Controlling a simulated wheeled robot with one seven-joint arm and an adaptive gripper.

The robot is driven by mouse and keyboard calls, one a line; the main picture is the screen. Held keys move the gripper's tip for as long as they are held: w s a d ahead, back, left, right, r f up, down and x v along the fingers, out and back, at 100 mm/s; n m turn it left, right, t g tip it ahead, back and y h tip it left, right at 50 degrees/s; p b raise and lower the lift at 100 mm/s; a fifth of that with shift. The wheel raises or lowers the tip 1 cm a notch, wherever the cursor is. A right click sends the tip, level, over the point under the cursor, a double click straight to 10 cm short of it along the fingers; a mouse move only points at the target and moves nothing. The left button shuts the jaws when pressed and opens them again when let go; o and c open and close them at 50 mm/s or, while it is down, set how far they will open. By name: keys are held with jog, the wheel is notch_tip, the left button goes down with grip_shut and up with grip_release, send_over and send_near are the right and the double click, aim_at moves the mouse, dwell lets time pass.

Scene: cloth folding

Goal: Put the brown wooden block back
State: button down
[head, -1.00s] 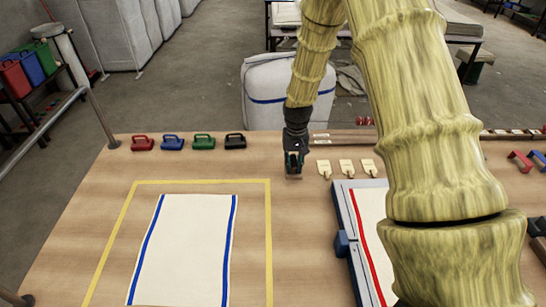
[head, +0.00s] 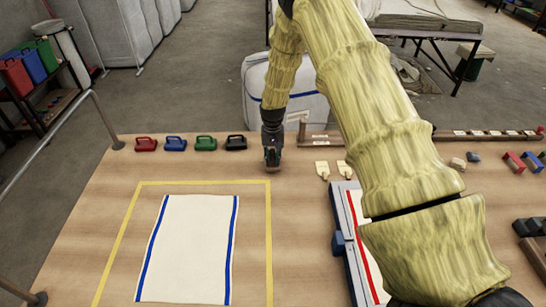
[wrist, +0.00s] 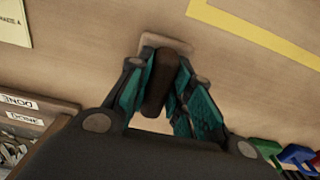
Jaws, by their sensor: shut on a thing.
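My gripper (head: 271,163) is at the back of the table, right of the black handled block (head: 236,142). In the wrist view its teal-padded fingers (wrist: 160,95) are shut on the dark brown handle of the brown wooden block (wrist: 158,82). The block's lighter tan base (wrist: 172,43) shows beyond the fingertips. In the head view the block is mostly hidden by the gripper, close to the tabletop. I cannot tell whether it touches. Red (head: 146,144), blue (head: 175,143) and green (head: 206,143) handled blocks stand in a row left of the black one.
A cream cloth with blue stripes (head: 188,250) lies inside a yellow taped outline (head: 269,230). Cream tags (head: 322,169) and a grey folding board (head: 342,215) lie to the right. A wooden rail (head: 325,139) runs along the back edge. The wood between gripper and outline is clear.

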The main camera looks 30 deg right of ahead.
aim_at(273, 156)
jog(key=shift+f, duration=0.55)
jog(key=shift+f, duration=0.15)
jog(key=c, duration=1.3)
grip_release()
jog(key=shift+r, duration=0.25)
jog(key=shift+r+b, duration=1.6)
jog(key=shift+r, duration=4.3)
